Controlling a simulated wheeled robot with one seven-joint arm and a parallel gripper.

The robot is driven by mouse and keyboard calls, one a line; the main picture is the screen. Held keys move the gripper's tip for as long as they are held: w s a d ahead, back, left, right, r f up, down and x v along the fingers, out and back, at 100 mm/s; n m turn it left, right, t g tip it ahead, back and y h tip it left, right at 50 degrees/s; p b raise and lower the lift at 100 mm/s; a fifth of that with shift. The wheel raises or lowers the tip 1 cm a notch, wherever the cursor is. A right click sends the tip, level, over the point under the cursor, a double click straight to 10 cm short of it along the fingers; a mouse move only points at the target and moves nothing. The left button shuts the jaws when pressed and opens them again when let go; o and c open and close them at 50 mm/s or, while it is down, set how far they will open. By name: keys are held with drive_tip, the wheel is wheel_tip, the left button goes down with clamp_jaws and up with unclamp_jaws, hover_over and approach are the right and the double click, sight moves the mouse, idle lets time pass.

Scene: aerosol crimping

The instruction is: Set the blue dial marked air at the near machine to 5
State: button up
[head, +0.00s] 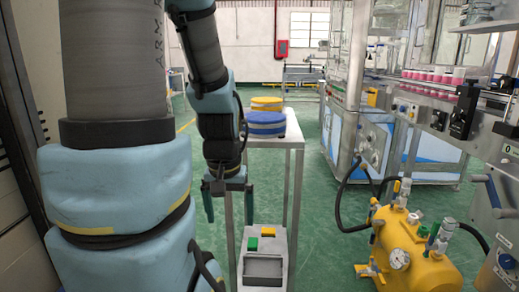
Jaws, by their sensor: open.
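My gripper (228,204) hangs with its two fingers pointing down, apart and with nothing between them. It is left of the picture's middle, near a narrow white table. The near machine (484,225) is cut off by the right edge of the head view. On its lower panel is a small round blue part (505,261), which may be the air dial; its marking and setting are too small to read. My gripper is far to the left of it, touching nothing there.
A yellow tank (415,258) with gauge and hoses stands on the floor before the near machine. The white table (293,135) carries blue and yellow round stacks (264,123). A box with green and yellow buttons (264,260) stands below. Green floor (320,225) is open between.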

wheel_tip(320, 180, up, 16)
drive_tip(key=p, duration=1.4)
drive_tip(key=shift+r, duration=0.1)
